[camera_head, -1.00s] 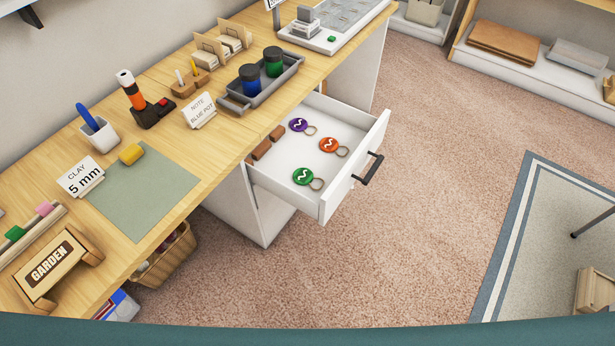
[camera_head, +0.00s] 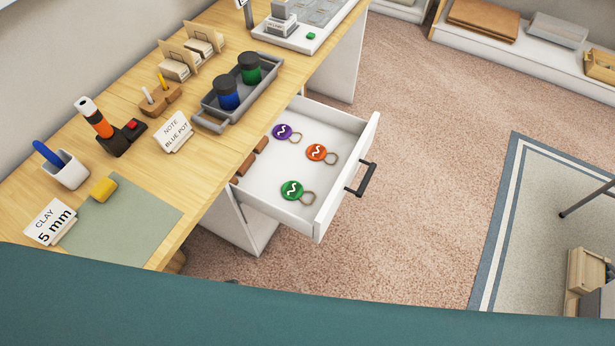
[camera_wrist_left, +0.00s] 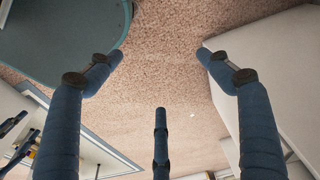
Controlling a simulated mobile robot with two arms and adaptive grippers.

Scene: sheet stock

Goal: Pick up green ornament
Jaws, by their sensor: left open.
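The green ornament (camera_head: 292,191) is a round disc with a white squiggle and a ring. It lies in the open white drawer (camera_head: 325,207), nearest of the three ornaments there. The orange ornament (camera_head: 316,152) and the purple ornament (camera_head: 282,132) lie farther back. My left gripper (camera_wrist_left: 158,55) shows in the left wrist view with its fingers spread apart and nothing between them. Carpet lies beyond it, and no ornament shows in that view. Neither gripper shows in the head view.
The drawer's black handle (camera_head: 361,179) sticks out over open carpet (camera_head: 420,200). Brown blocks (camera_head: 244,165) lie along the drawer's inner side. The wooden desk (camera_head: 200,170) above holds a grey tray (camera_head: 222,118) with blue and green pots. A rug lies at right.

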